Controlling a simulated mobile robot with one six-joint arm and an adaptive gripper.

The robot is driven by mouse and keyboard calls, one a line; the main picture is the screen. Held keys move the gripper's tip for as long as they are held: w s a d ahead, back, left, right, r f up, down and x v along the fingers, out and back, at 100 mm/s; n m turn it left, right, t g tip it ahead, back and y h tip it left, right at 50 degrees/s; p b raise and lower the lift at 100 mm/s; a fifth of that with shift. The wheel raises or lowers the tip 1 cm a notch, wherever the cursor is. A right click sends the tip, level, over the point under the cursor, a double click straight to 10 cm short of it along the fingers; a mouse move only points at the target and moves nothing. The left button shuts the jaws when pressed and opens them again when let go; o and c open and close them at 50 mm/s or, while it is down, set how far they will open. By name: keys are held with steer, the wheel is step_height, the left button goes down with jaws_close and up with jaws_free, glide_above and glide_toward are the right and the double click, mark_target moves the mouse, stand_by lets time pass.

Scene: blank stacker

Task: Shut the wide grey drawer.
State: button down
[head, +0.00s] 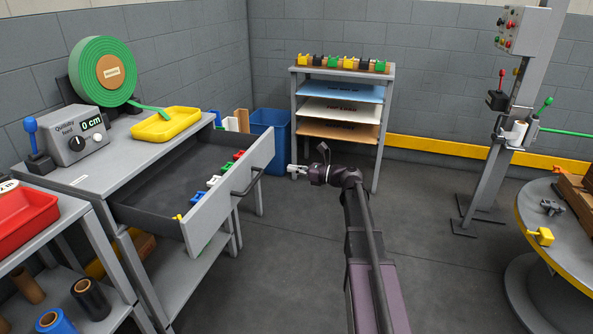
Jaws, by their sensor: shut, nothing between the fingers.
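The wide grey drawer (200,220) stands pulled well out of the grey workbench (90,183) on the left. Its light front panel has a dark bar handle (248,181) on the outer face. Inside, a row of small blue, white, green, red and yellow pieces (214,181) lies along the front; the rest of the dark floor looks bare. My gripper (293,171) is shut and empty, its fingertips pointing left toward the drawer front. It appears to the right of the handle, apart from it in the picture; the exact gap in depth is hard to tell.
A yellow tray (166,124), a green tape roll (103,72) and a control box (76,134) sit on the bench. A blue bin (270,128) and a shelf rack (344,70) stand behind. A round table (570,240) is at right. The middle floor is clear.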

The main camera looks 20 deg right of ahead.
mark_target(257, 162)
steer(key=x, duration=1)
steer(key=shift+w+a, duration=0.2)
steer(key=shift+a, duration=0.05)
